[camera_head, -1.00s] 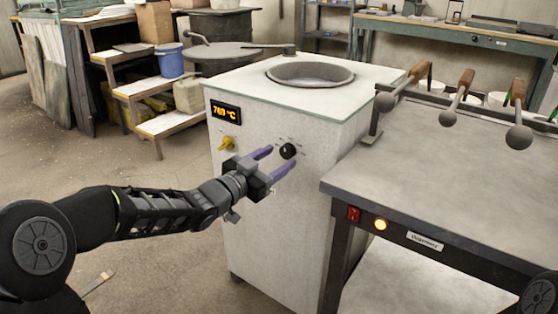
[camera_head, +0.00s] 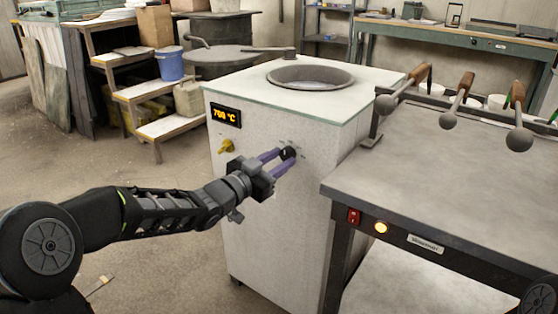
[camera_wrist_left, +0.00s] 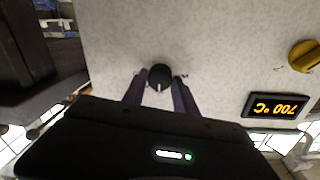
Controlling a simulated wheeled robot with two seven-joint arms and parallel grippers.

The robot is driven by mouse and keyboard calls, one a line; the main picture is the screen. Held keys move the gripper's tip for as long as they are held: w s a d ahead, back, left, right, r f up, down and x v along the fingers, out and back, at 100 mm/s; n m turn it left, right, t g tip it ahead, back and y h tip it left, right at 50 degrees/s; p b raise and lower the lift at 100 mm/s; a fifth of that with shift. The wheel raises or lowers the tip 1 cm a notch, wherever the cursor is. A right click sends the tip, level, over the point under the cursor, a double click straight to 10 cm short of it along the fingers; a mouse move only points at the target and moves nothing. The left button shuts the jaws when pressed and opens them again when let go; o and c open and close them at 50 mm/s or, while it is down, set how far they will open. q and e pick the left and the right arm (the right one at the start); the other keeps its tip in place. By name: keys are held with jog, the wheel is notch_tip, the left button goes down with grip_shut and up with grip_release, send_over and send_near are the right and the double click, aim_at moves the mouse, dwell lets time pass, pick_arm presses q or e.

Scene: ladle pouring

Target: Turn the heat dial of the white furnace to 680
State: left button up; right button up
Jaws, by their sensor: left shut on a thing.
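The white furnace (camera_head: 262,220) stands in the middle of the head view, with a round opening in its top. Its black heat dial (camera_head: 288,153) is on the front panel. The orange display (camera_head: 226,115) reads 700 °C. My left gripper (camera_head: 284,158) reaches the panel with its purple fingers on either side of the dial, shut on it. In the left wrist view the dial (camera_wrist_left: 160,76) sits between the fingertips, with a white pointer mark on its face. The display also shows there, upside down (camera_wrist_left: 275,106). My right gripper is not in view.
A yellow knob (camera_head: 227,146) is on the panel below the display. A grey table (camera_head: 440,170) with a red switch stands right of the furnace, with several ladles (camera_head: 463,88) on a rack. Open floor lies left of the furnace.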

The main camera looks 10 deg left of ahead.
pick_arm(q)
grip_shut()
jog(key=shift+n+p, duration=0.5)
jog(key=shift+p, duration=0.05)
jog(key=n+p, duration=0.2)
jog(key=shift+r+n, duration=0.1)
jog(key=shift+n, duration=0.3)
jog(key=shift+n+p, duration=0.75)
jog(key=shift+n, duration=0.45)
jog(key=shift+n+p, duration=0.5)
jog(key=shift+n, duration=0.8)
jog(key=shift+f+t, duration=0.2)
jog(key=shift+t, duration=0.1)
